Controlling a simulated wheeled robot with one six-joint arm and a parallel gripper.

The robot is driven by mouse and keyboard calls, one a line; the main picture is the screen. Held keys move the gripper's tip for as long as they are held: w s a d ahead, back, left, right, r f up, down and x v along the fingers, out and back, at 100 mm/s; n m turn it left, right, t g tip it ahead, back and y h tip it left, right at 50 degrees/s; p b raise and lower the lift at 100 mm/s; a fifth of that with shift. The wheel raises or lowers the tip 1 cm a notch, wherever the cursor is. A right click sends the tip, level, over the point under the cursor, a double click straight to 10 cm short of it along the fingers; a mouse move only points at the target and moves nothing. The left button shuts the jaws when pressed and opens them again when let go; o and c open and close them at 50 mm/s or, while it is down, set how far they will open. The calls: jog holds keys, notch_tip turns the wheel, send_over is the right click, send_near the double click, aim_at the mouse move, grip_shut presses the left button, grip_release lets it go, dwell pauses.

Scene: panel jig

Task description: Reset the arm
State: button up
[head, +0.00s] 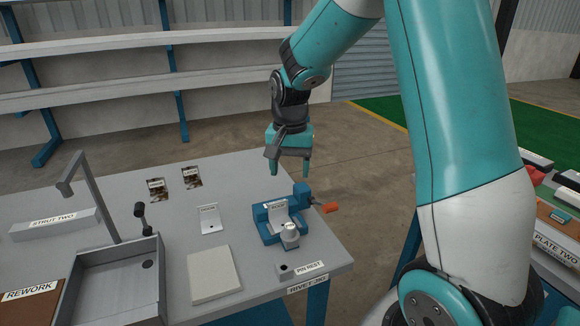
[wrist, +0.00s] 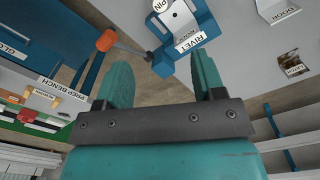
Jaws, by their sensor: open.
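My gripper (head: 289,168) hangs above the far right part of the grey table (head: 240,180), its two teal fingers apart with nothing between them. In the wrist view my gripper (wrist: 163,85) is also open and empty. The blue rivet jig (head: 268,231) stands on the table below and in front of it, apart from the fingers. The jig has an orange-tipped handle (head: 330,207) on its right side and a pale bracket plate in it. In the wrist view the jig (wrist: 203,24) and its orange handle tip (wrist: 106,40) lie beyond the fingertips.
The table also holds a metal sink-like tray (head: 160,290), a white pad (head: 213,274), a pale bracket (head: 209,219), a pin rest (head: 301,270), two dark cards and a long block labelled STRUT TWO (head: 55,223). Another bench with trays (head: 560,210) stands at right. Floor lies open behind the table.

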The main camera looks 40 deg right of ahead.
dwell(0.4)
jog(key=s+a+r+n+y, duration=0.2)
jog(key=s+a+r+n, duration=0.1)
jog(key=s+a+n, duration=0.5)
jog(key=s+a+r+n+y, duration=0.2)
jog(key=s+a+r+n, duration=0.2)
jog(key=s+a+n, duration=0.4)
jog(key=s+a, duration=0.6)
jog(key=shift+s+a, duration=0.15)
jog(key=shift+a, duration=0.1)
